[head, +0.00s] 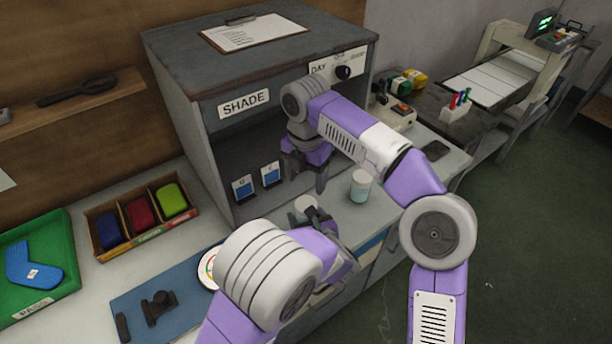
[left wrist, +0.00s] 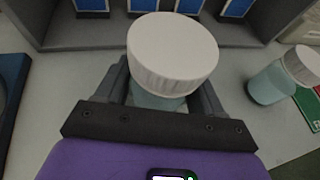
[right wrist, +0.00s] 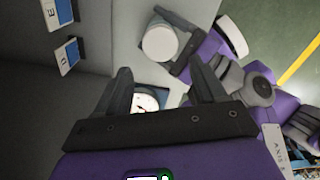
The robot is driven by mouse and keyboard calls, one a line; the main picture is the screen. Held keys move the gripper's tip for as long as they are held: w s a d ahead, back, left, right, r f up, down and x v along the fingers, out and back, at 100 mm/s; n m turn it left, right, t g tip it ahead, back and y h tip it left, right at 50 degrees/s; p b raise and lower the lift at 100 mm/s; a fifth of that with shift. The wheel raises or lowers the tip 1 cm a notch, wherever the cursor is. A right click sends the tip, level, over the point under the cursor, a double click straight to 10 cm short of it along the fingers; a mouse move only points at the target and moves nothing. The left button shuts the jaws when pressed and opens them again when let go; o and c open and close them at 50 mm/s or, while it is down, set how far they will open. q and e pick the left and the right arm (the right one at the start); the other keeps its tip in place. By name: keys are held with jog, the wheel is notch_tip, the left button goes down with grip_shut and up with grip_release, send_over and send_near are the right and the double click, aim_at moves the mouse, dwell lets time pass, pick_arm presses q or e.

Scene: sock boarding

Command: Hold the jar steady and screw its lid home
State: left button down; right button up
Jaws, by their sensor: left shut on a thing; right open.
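A jar with a pale teal body (left wrist: 158,100) stands between the fingers of my left gripper (head: 318,218), which is shut on it. Its white ribbed lid (left wrist: 172,50) sits on top; I cannot tell how tight it is. The lid also shows in the head view (head: 305,203) and the right wrist view (right wrist: 160,43). My right gripper (head: 307,186) is open and empty, pointing down above the lid and a little behind it in the head view. In the right wrist view the lid lies beyond the fingertips (right wrist: 158,70), not between them.
A second white-lidded jar (head: 360,187) stands close by on the right. The grey shade cabinet (head: 190,120) rises behind, with blue cards (head: 271,174) inside. A blue mat (head: 185,300), a sock tray (head: 140,222) and a green tray (head: 60,262) lie left.

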aim_at(306, 204)
dwell(0.3)
jog(key=shift+f, duration=4)
